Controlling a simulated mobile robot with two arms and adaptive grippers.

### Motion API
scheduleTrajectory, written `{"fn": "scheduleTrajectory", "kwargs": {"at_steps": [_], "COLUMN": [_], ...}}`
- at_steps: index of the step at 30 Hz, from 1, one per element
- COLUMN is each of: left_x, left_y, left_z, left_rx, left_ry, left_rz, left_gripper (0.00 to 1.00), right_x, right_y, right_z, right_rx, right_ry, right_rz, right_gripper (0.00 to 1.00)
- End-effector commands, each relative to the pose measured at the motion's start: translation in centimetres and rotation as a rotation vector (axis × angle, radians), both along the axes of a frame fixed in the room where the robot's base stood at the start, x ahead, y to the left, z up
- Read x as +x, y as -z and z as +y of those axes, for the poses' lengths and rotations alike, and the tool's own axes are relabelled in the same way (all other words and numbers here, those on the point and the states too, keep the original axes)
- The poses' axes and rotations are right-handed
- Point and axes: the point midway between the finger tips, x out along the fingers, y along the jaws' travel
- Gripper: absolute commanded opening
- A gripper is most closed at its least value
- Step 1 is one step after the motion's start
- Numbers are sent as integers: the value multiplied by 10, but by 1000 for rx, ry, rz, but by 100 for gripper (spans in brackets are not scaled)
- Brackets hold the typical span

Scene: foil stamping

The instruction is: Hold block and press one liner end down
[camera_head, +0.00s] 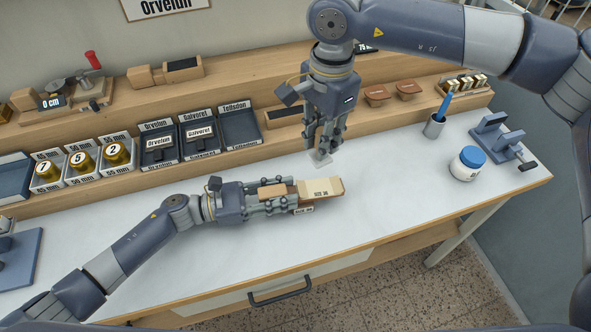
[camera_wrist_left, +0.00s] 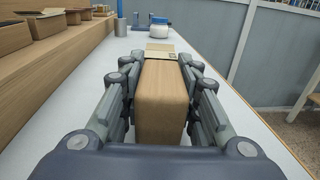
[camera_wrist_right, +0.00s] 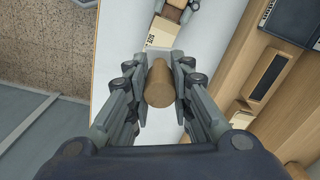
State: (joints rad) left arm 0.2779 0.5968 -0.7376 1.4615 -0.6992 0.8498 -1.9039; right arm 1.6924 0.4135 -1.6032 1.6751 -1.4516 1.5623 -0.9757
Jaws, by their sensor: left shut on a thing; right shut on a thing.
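My left gripper (camera_head: 290,197) is shut on a brown wooden block (camera_head: 272,190), low over the white worktop. The block also fills the space between the fingers in the left wrist view (camera_wrist_left: 162,100). A cream liner piece (camera_head: 320,187), marked with a size, lies at the block's far end, beyond the fingertips. It also shows in the right wrist view (camera_wrist_right: 160,32). My right gripper (camera_head: 323,148) points down behind the liner and is shut on a tool with a round brown handle (camera_wrist_right: 160,84). A pale flat part shows below its fingertips, apart from the liner.
Labelled trays (camera_head: 198,132) and several brass number pieces (camera_head: 82,160) stand along the back left. At right are a blue-lidded jar (camera_head: 468,163), a cup with a blue tool (camera_head: 434,127) and a grey-blue clamp (camera_head: 497,138). The worktop between is clear.

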Motion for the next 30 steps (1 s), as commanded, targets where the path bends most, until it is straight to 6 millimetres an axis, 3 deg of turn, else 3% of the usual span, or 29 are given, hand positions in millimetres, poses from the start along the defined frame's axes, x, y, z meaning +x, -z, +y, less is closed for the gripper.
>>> {"fn": "scheduleTrajectory", "kwargs": {"at_steps": [6,10,17,30], "left_x": [0,0,0,0], "left_y": [0,0,0,0], "left_z": [0,0,0,0], "left_rx": [-1,-1,-1,-1], "left_ry": [0,0,0,0], "left_rz": [0,0,0,0], "left_gripper": [0,0,0,0], "right_x": [-4,-4,-4,-5], "right_y": [31,39,48,86], "right_z": [12,16,17,20], "right_rx": [49,65,67,66], "right_ry": [214,288,301,301], "right_rz": [26,31,32,31], "right_gripper": [0,0,0,0]}}
